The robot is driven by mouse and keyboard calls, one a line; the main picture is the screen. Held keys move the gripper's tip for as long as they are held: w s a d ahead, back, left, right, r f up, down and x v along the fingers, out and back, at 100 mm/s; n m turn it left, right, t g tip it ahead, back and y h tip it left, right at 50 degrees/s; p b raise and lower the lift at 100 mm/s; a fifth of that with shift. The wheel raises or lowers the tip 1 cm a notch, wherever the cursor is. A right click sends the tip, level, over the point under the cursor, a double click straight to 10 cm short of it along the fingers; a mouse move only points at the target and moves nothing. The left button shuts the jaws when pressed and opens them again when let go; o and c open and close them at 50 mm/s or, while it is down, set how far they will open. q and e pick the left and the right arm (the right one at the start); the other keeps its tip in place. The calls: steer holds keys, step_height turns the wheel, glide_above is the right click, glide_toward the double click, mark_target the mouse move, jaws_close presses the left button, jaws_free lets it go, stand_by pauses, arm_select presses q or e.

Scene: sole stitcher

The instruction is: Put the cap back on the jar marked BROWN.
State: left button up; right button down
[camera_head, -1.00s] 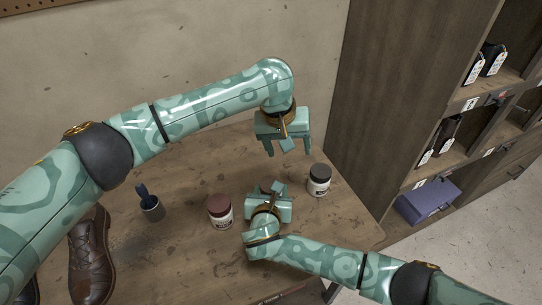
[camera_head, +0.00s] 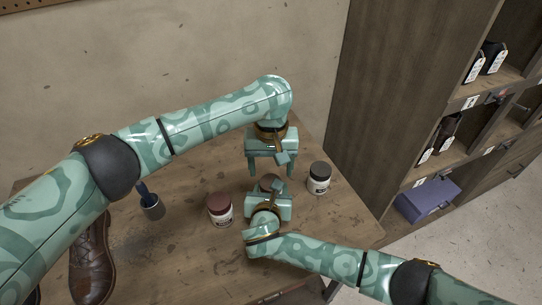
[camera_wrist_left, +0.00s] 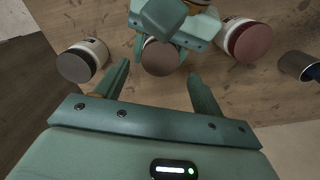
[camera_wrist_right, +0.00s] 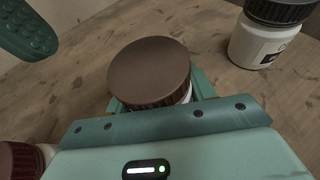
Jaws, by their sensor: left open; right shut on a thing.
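A jar with a brown cap (camera_wrist_right: 150,72) stands in my right gripper (camera_wrist_right: 160,100). The cap sits on top of the jar; whether it is screwed tight cannot be told. A little of the white jar body (camera_wrist_right: 188,94) shows below it; its label is hidden. In the head view the brown cap (camera_head: 268,182) shows just beyond my right gripper (camera_head: 268,194), which is shut around the jar. My left gripper (camera_head: 270,170) is open and empty, pointing down close above the cap. In the left wrist view the cap (camera_wrist_left: 160,56) lies beyond and between the open fingers.
A black-capped jar (camera_head: 319,178) stands right of the held jar, and a red-capped jar (camera_head: 220,209) left of it. A cup with a brush (camera_head: 151,205) and brown shoes (camera_head: 91,262) are further left. A shelf unit (camera_head: 430,130) borders the table's right.

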mark_target(271, 178)
arm_select(q)
steer(key=shift+f, duration=2.2)
steer(key=c, duration=1)
steer(key=m, duration=0.6)
steer(key=shift+m, duration=0.3)
steer(key=o, duration=1.1)
steer(key=shift+s, duration=0.1)
